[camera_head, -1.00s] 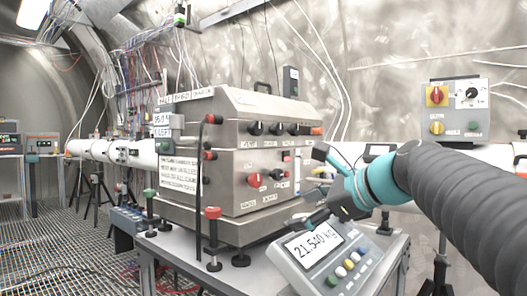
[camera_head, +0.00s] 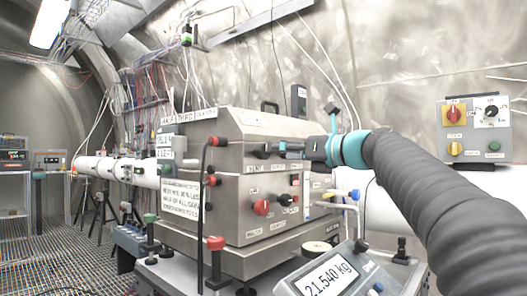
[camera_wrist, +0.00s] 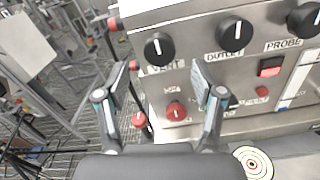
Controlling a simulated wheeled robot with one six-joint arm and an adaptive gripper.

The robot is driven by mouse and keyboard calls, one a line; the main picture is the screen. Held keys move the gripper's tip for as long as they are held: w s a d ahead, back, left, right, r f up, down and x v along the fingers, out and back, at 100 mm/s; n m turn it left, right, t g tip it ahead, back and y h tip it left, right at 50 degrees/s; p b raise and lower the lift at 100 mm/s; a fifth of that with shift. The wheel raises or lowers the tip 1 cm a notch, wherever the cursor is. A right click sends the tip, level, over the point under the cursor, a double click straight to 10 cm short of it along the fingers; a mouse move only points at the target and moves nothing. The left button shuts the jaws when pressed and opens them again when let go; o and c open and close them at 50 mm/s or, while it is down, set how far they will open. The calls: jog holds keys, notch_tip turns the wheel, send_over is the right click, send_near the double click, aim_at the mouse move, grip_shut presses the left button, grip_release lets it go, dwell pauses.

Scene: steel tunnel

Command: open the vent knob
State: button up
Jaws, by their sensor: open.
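The vent knob (camera_wrist: 158,48) is a round black knob with a white pointer line, above a VENT label on the steel box (camera_head: 222,180). In the wrist view its line is close to upright. My gripper (camera_wrist: 160,76) is open and empty, with one finger on each side below the knob. The fingers look apart from the knob, though the depth gap is hard to judge. In the head view my gripper (camera_head: 285,149) is at the upper knob row and covers most of it.
Right of the vent knob are the black outlet knob (camera_wrist: 235,31) and probe knob (camera_wrist: 305,18). A red knob (camera_wrist: 176,111) sits below. A scale (camera_head: 328,275) reading 21.540 kg stands in front of the box. A red-topped post (camera_head: 215,243) stands front left.

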aim_at(264, 152)
jog(key=x, duration=0.6)
jog(key=shift+w+a+p, duration=0.15)
jog(key=shift+a+p, duration=0.1)
jog(key=shift+p, duration=0.1)
jog(key=c, duration=1.2)
